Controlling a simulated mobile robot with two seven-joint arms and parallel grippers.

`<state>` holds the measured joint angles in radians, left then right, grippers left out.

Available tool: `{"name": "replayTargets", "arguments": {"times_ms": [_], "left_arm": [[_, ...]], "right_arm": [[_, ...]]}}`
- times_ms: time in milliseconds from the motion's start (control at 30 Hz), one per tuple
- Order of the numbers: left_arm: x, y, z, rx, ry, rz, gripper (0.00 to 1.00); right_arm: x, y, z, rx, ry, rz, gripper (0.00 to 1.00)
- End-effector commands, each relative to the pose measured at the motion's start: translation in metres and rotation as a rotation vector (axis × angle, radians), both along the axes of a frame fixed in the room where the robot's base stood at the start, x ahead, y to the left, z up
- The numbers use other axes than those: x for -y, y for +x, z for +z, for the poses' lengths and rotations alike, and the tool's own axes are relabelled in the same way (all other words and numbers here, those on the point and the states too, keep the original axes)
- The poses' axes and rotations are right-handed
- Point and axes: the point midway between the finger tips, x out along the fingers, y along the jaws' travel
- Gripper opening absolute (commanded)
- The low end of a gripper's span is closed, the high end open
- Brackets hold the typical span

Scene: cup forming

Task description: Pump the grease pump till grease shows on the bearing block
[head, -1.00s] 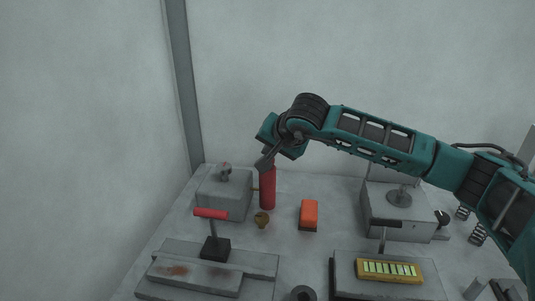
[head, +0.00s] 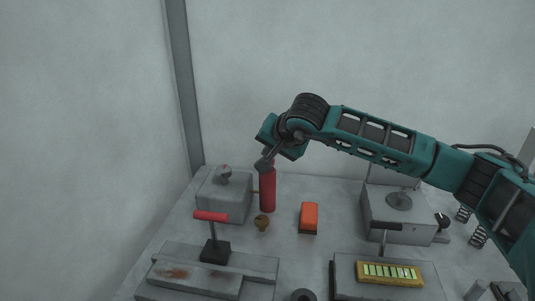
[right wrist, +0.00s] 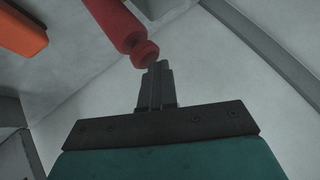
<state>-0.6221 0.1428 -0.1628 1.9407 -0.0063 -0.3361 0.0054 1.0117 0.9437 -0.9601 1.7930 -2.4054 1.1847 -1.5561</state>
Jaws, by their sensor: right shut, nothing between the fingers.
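The grease pump, a red upright cylinder (head: 267,190), stands beside the grey bearing block (head: 225,198). A thin brassy piece shows between them. A small round fitting (head: 225,171) with a pinkish top sits on the block; I cannot tell whether the pink is grease. My right gripper (head: 263,163) is shut and empty at the top of the pump. In the right wrist view its closed fingers (right wrist: 157,70) point at the pump's red knob (right wrist: 145,52), very near or touching it. My left gripper is not in view.
A brass-coloured piece (head: 262,222) and an orange block (head: 308,217) lie nearby. A red-handled tool (head: 212,233) stands on a grey plate in front. A yellow-framed strip (head: 390,272) and another grey block (head: 400,217) are to the right.

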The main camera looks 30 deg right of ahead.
Motion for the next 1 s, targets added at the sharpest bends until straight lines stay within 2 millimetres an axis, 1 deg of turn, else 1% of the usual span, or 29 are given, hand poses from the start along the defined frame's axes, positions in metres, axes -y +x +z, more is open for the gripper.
{"name": "replayTargets", "arguments": {"times_ms": [33, 300, 633, 733, 1000], "left_arm": [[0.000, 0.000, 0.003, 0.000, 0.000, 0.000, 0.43], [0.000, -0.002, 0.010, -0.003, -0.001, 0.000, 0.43], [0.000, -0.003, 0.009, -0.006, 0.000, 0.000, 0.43], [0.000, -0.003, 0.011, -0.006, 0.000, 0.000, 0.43], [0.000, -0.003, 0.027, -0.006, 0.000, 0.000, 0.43]], "right_arm": [[-0.001, -0.001, 0.003, -0.005, 0.000, 0.001, 0.00], [0.000, 0.000, 0.019, -0.001, -0.002, 0.000, 0.00], [0.000, 0.000, 0.021, 0.001, -0.001, -0.001, 0.00], [0.000, 0.000, 0.025, 0.002, -0.001, -0.001, 0.00], [0.000, 0.000, 0.050, 0.003, 0.000, 0.000, 0.00]]}}
